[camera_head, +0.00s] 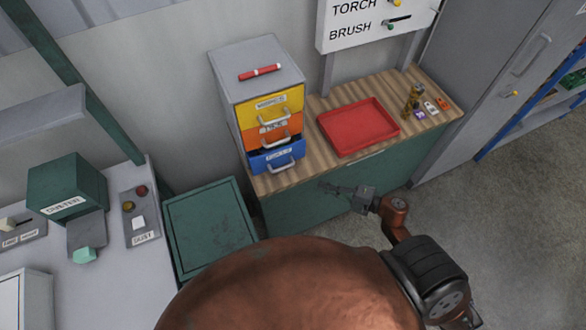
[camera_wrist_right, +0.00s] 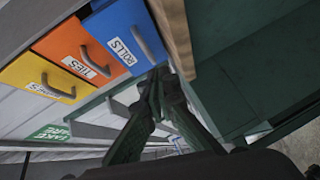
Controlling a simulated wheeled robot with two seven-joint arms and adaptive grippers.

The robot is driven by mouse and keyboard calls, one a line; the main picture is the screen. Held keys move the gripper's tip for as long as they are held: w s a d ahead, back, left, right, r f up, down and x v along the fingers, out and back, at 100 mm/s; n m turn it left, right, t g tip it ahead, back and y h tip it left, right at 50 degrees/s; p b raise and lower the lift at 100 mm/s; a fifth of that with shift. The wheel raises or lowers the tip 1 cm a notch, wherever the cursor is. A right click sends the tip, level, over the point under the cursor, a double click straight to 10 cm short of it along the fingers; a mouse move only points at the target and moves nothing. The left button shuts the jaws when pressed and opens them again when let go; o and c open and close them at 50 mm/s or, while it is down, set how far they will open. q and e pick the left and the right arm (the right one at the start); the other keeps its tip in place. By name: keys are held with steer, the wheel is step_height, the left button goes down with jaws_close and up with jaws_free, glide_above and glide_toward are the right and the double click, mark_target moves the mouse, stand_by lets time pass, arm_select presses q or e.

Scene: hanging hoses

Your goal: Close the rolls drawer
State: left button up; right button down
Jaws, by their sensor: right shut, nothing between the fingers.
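The rolls drawer (camera_head: 278,161) is the blue bottom drawer of a grey cabinet (camera_head: 258,66) on the wooden counter. It sticks out a little past the orange drawer above, with a dark gap along its top. In the right wrist view the blue drawer front (camera_wrist_right: 117,38) shows its ROLLS label and grey handle. My right gripper (camera_head: 322,185) is shut and empty, in front of the counter edge, below and to the right of the drawer. In its wrist view the fingertips (camera_wrist_right: 162,76) appear near the blue drawer's lower end; I cannot tell whether they touch. My left gripper is out of view.
Above are the closed-looking orange ties drawer (camera_head: 273,132) and yellow drawer (camera_head: 272,108). A red tray (camera_head: 358,127) and small objects stand on the counter (camera_head: 312,158) to the right. A green bin (camera_head: 208,226) stands left of the counter.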

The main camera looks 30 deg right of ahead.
steer(key=w+a, duration=0.2)
steer(key=w, duration=0.1)
steer(key=w+a+n+p, duration=0.1)
steer(key=w+a, duration=0.2)
steer(key=w+a+r+n+g+y+p, duration=0.1)
steer(key=w+a, duration=0.2)
steer(key=shift+w+a, duration=0.1)
steer(key=shift+w, duration=0.05)
steer(key=shift+w+f, duration=0.15)
steer(key=shift+w, duration=0.4)
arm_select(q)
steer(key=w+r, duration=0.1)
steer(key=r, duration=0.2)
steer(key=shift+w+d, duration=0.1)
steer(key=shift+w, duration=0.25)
